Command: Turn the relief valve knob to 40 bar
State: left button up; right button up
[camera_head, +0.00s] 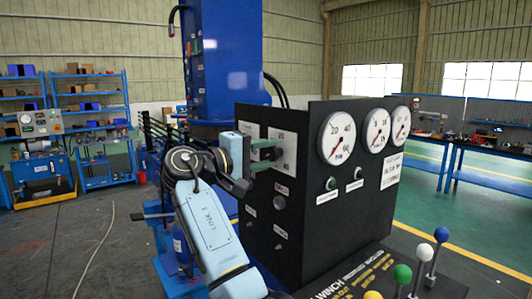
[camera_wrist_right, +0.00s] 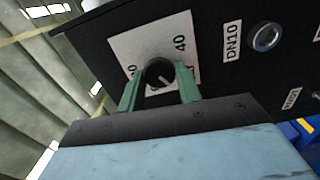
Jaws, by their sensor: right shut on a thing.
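The relief valve knob (camera_wrist_right: 158,70) is round and black, on a white dial plate (camera_wrist_right: 127,46) with the number 40 at its right in the right wrist view. A short light mark shows low on the knob, but its exact reading is too small to tell. My right gripper (camera_wrist_right: 160,90) is shut on the knob, with one green finger on each side. My left gripper is not in view.
The black control box (camera_head: 335,215) carries several round gauges (camera_head: 338,138) and small knobs. A DN10 label (camera_wrist_right: 232,42) and a round metal fitting (camera_wrist_right: 265,37) sit beside the plate. Ball-topped levers (camera_head: 402,273) stand at front right. A blue column (camera_head: 225,60) rises behind.

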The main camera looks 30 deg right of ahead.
dwell(0.4)
jog(key=o, duration=1)
jog(key=shift+c, duration=0.2)
jog(key=s+a+b, duration=0.1)
jog(key=a+b, duration=0.3)
jog(key=a, duration=0.9)
jog(key=shift+a, duration=0.2)
